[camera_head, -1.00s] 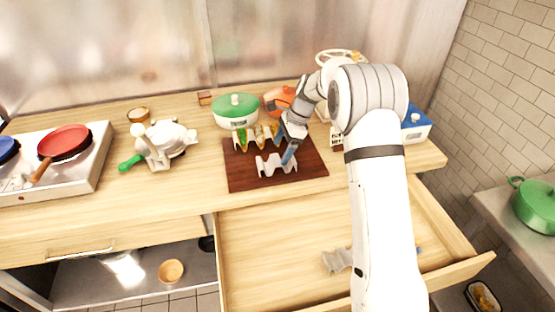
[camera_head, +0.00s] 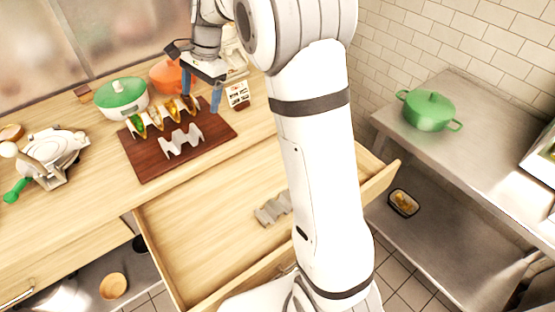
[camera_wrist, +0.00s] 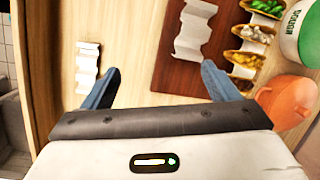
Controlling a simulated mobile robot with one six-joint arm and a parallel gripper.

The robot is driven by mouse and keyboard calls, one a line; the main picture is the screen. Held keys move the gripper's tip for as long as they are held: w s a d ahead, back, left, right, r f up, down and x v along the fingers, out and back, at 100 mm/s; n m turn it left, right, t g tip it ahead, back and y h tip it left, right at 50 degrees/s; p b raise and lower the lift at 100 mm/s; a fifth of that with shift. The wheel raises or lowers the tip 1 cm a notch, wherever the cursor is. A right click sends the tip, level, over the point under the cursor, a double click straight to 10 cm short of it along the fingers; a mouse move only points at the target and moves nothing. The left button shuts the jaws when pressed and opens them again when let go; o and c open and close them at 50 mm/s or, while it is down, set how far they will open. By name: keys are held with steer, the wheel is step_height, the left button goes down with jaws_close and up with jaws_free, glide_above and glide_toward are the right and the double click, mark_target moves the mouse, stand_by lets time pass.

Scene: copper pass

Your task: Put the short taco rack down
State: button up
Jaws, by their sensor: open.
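A white wavy taco rack (camera_head: 181,140) stands empty on the dark brown board (camera_head: 150,165), in front of a row of filled tacos (camera_head: 160,115). In the wrist view the same rack (camera_wrist: 195,28) is at the top, on the board (camera_wrist: 172,70). My gripper (camera_head: 201,92) is open and empty, raised behind and to the right of the rack and apart from it. In the wrist view its two blue fingers (camera_wrist: 160,70) are spread with nothing between them. A second, grey wavy rack (camera_head: 272,207) lies in the open drawer, partly hidden by my arm.
The open drawer (camera_head: 190,235) juts out below the counter. A green-lidded pot (camera_head: 121,98), an orange pot (camera_head: 172,75) and a small sign (camera_head: 238,95) stand near the board. A green pot (camera_head: 430,110) sits on the steel table at right.

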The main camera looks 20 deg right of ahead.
steer(key=s+d+n+t+h, duration=0.1)
steer(key=s+d+n, duration=0.2)
steer(key=s, duration=0.6)
steer(key=s+d+n+t+h, duration=0.1)
steer(key=s+d+n, duration=0.2)
steer(key=s, duration=0.7)
steer(key=s+d+n+t+h, duration=0.1)
steer(key=s+d+n, duration=0.3)
steer(key=s, duration=0.6)
steer(key=shift+r+n, duration=0.25)
steer(key=shift+n, duration=0.35)
steer(key=shift+c, duration=0.4)
